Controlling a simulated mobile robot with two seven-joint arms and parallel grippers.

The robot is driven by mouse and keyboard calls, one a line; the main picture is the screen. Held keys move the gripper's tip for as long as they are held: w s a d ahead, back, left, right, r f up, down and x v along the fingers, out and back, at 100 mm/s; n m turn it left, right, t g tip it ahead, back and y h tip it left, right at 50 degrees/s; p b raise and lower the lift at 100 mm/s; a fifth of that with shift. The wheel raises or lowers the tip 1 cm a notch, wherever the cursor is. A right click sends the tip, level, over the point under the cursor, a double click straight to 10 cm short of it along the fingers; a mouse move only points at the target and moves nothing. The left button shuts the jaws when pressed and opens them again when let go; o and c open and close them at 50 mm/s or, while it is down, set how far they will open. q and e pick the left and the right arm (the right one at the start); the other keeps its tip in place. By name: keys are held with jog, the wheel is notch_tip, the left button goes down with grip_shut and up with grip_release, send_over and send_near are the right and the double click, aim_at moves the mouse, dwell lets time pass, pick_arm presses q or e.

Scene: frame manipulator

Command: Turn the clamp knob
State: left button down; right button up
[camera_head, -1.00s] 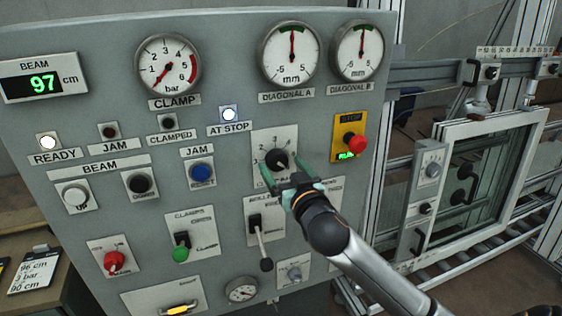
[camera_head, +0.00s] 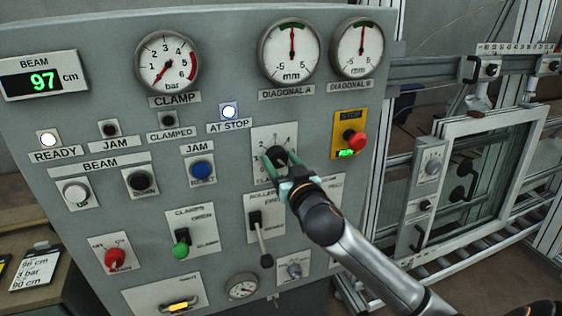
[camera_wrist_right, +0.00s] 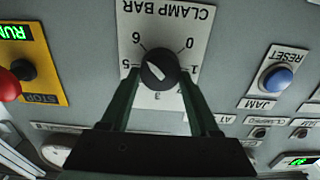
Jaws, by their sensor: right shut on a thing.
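The clamp knob (camera_head: 277,155) is a round black knob on a white plate with a number scale, on the grey control panel. In the right wrist view the knob (camera_wrist_right: 159,69) appears upside down, with a white line slanting across its face, on the plate (camera_wrist_right: 165,18) marked CLAMP BAR. My right gripper (camera_head: 279,162) has its green fingers on either side of the knob; in the wrist view the fingers (camera_wrist_right: 159,77) are shut on it. The clamp gauge (camera_head: 168,64) has its red needle pointing lower left, near the low end. My left gripper is not in view.
A red stop button (camera_head: 354,140) on a yellow plate is to the right of the knob. A blue jam button (camera_head: 202,170) is to its left, and a black-handled roller lever (camera_head: 262,245) is below. A framed fixture (camera_head: 490,180) stands at the right.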

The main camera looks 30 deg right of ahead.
jog(key=c, duration=0.5)
jog(key=shift+o, duration=0.2)
jog(key=shift+n, duration=0.3)
